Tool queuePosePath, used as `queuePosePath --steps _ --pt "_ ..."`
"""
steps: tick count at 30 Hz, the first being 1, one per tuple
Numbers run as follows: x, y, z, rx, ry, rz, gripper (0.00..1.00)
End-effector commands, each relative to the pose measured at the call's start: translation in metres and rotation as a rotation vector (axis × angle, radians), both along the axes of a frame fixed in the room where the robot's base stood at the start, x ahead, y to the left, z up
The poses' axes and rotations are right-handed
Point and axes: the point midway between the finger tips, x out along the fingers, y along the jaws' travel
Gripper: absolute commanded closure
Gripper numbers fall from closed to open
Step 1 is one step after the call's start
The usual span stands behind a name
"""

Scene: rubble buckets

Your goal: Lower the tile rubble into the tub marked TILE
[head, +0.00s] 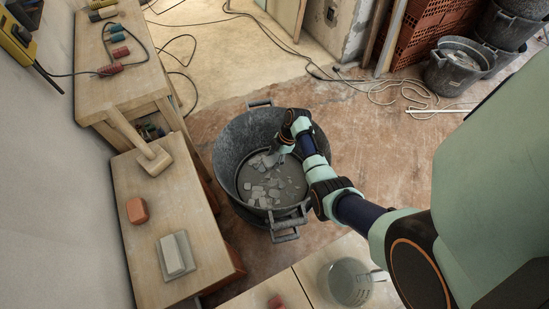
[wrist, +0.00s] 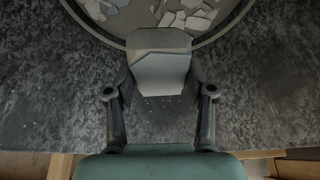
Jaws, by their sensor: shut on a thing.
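A large dark tub (head: 228,150) with handles stands on the floor at the middle of the head view. I can read no TILE marking on it. Flat grey shards (head: 265,190) lie on its bottom, and pale shards (wrist: 185,17) show at the top of the wrist view. My gripper (wrist: 160,80) is shut on a grey, angular piece of tile rubble (wrist: 160,70), one finger on each side. In the head view my gripper (head: 277,153) is inside the tub's outline, over the far part, and the held piece is hard to make out. The speckled tub wall (wrist: 265,90) fills much of the wrist view.
A clear jug (head: 347,283) is in front. More buckets (head: 455,68) stand at the back right. Cables lie on the floor behind.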

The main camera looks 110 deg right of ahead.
Motion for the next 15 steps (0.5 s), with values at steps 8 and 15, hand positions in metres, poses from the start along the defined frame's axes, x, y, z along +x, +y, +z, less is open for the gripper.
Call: queuePosePath --steps 8,15 --pt "0.0 0.0 -0.019 0.0 0.0 0.0 0.88" --pt "0.0 0.0 -0.033 0.0 0.0 0.001 0.88"
